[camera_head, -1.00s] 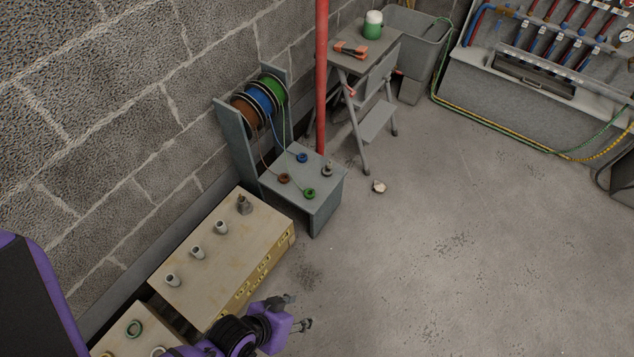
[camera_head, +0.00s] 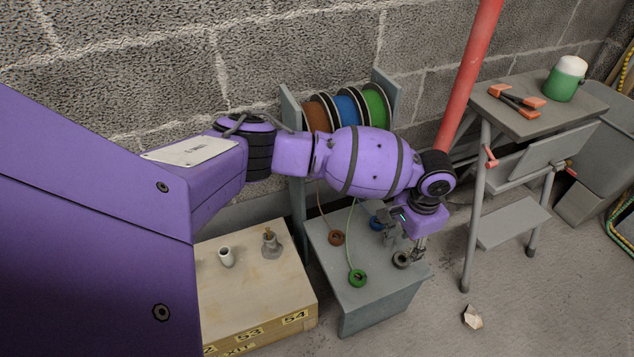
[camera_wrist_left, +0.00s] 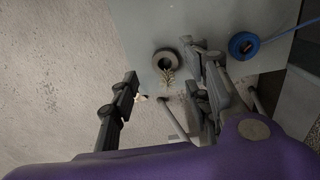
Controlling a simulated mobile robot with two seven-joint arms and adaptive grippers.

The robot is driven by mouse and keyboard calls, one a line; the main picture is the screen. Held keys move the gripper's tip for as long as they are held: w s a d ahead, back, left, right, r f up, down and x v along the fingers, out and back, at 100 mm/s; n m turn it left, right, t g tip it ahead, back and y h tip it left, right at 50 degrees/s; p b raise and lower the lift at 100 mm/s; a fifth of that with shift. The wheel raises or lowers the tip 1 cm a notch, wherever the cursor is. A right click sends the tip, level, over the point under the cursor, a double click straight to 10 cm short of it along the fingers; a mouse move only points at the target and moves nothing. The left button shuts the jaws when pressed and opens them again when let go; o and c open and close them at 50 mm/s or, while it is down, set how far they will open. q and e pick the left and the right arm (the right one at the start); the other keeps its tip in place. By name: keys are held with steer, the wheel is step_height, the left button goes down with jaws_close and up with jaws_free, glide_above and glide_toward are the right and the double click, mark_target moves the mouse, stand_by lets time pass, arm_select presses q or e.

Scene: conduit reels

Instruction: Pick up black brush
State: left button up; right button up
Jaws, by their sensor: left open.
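A dark grey ring (camera_head: 402,260) sits on the grey bench (camera_head: 375,300) near its right edge. In the left wrist view the dark ring (camera_wrist_left: 166,61) lies between and beyond the fingers, with a small pale bristly tuft (camera_wrist_left: 167,75) at its near side. This may be the brush; its handle cannot be made out. My left gripper (camera_head: 406,238) is open and empty above the bench, just over the ring. In the left wrist view its fingers (camera_wrist_left: 160,70) stand on either side of the tuft, apparently apart from it. My right gripper is not in view.
A blue ring (camera_wrist_left: 243,45), a brown ring (camera_head: 336,237) and a green ring (camera_head: 357,278) lie nearby on the bench with wires. Reels (camera_head: 346,106) stand behind. A red pole (camera_head: 468,70) and step stool (camera_head: 515,222) are right. A numbered box (camera_head: 255,290) is front left.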

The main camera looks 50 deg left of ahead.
mark_target(405, 256)
arm_select(q)
steer(key=shift+w+a+f+b, duration=0.2)
steer(key=shift+w+b, duration=0.2)
steer(key=shift+w, duration=0.25)
steer(key=shift+d+f+b, duration=0.2)
steer(key=shift+f+b, duration=0.45)
steer(key=shift+f, duration=0.4)
steer(key=f+b, duration=0.1)
steer(key=f, duration=0.1)
steer(key=f+b, duration=0.1)
steer(key=shift+d+f+b, duration=0.25)
steer(key=shift+f+b, duration=0.05)
steer(key=shift+b, duration=0.05)
steer(key=shift+f, duration=0.4)
steer(key=shift+r, duration=0.1)
steer(key=c, duration=1.1)
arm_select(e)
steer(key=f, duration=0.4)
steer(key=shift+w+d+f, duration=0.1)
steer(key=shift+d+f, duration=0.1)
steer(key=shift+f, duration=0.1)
arm_select(q)
steer(key=shift+o, duration=0.2)
